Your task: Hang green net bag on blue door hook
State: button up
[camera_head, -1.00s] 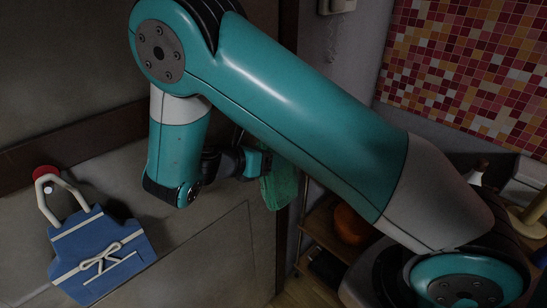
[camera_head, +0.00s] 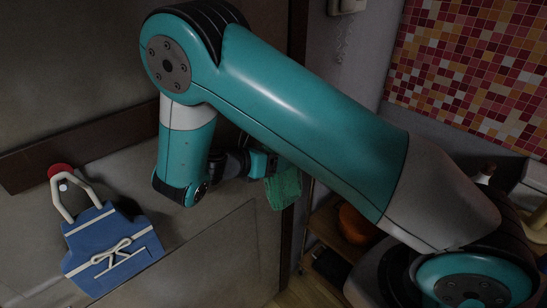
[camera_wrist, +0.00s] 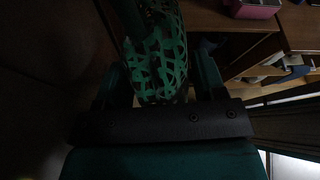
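The green net bag (camera_head: 284,188) hangs at my gripper (camera_head: 264,164), near the right edge of the door panel. In the wrist view the bag (camera_wrist: 160,62) lies between the two fingers of my gripper (camera_wrist: 158,85), its open mesh showing. The fingers appear closed on an upper part of it, though the dark picture hides the exact contact. I see no blue hook in either view. A red round hook (camera_head: 60,170) on the door at left carries a blue apron-shaped bag (camera_head: 110,250) by its pale handle.
The grey door (camera_head: 220,245) with a dark crossbar (camera_head: 95,140) fills the left. Right of the door frame stands a wooden shelf (camera_head: 322,222) with an orange round object (camera_head: 356,224). A mosaic-tiled wall (camera_head: 475,70) is at upper right. In the wrist view a pink box (camera_wrist: 252,8) sits on wood.

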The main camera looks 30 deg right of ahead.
jog(key=o, duration=0.4)
jog(key=shift+a, duration=0.1)
